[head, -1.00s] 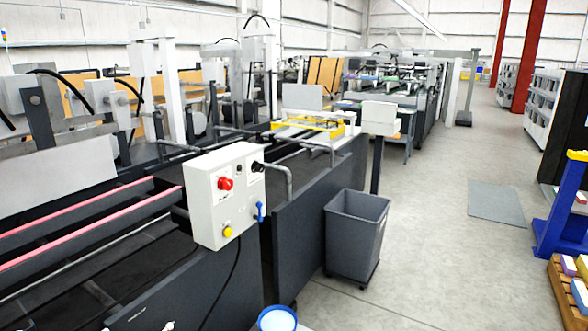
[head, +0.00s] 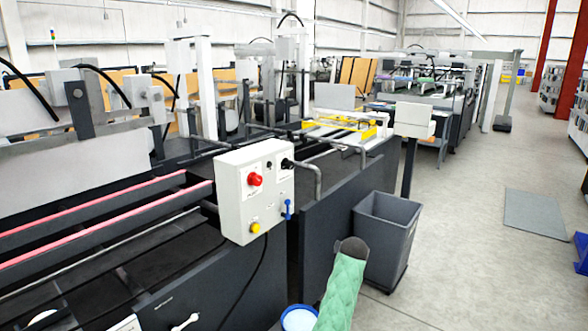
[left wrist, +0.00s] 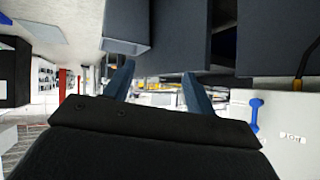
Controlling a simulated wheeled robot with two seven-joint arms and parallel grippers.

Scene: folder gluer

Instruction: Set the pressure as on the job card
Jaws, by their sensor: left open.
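A pale grey control box (head: 240,205) stands at the front of the machine. It carries a red knob (head: 255,179), a yellow button (head: 255,227), a blue lever (head: 288,209) on its right edge and a black knob (head: 286,163) near the top right. The left wrist view shows part of the box (left wrist: 285,115) and its blue lever (left wrist: 256,113), right of my left gripper (left wrist: 158,72). That gripper is open, its two fingers apart with nothing between them, and not touching the box. My right gripper is out of view. I cannot make out the job card or a pressure reading.
A grey bin (head: 385,238) stands on the floor right of the box. A round blue-rimmed container (head: 298,320) is at the bottom. The machine's dark side panel (head: 335,215) runs behind the bin. Open floor with a grey mat (head: 535,213) lies to the right.

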